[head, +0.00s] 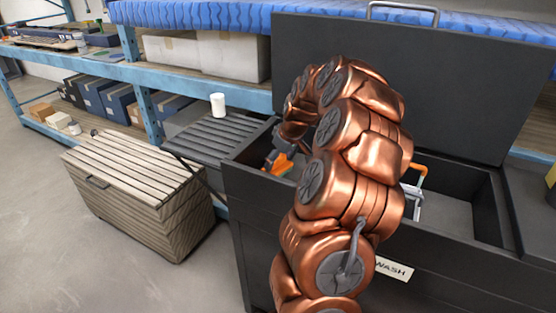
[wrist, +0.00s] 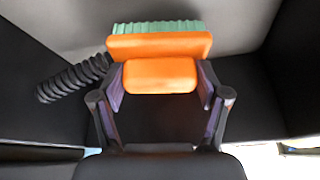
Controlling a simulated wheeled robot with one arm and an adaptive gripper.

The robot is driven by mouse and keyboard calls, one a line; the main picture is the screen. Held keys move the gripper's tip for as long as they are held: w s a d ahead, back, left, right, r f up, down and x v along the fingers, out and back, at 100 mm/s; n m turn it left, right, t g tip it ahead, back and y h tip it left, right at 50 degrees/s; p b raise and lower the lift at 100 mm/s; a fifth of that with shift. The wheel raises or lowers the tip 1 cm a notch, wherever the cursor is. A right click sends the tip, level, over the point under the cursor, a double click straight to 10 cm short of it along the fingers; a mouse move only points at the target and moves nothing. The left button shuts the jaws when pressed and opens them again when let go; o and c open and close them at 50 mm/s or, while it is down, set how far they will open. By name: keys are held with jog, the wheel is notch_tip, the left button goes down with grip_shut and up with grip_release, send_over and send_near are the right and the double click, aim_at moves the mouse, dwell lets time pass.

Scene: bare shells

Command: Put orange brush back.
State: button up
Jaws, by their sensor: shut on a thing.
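The orange brush (wrist: 160,45) has green bristles and fills the top middle of the wrist view. My gripper (wrist: 160,77) is shut on its orange block-shaped grip, one finger on each side. In the head view the brush (head: 279,164) shows as a small orange patch at the left end of the black wash station (head: 244,205), partly hidden by my gripper and arm. Whether the brush touches the station's floor or wall cannot be told.
A ribbed black coil (wrist: 75,77) lies left of the brush. An orange-handled item (head: 418,170) stands in the basin right of my arm. The station's black lid (head: 455,85) is raised behind. A white cup (head: 218,104) stands on the slatted side shelf (head: 212,140).

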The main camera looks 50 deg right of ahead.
jog(key=shift+f, duration=0.1)
dwell(0.3)
jog(key=o, duration=1.1)
jog(key=shift+r, duration=1.6)
jog(key=shift+r+p, duration=0.45)
jog(key=shift+r, duration=2.95)
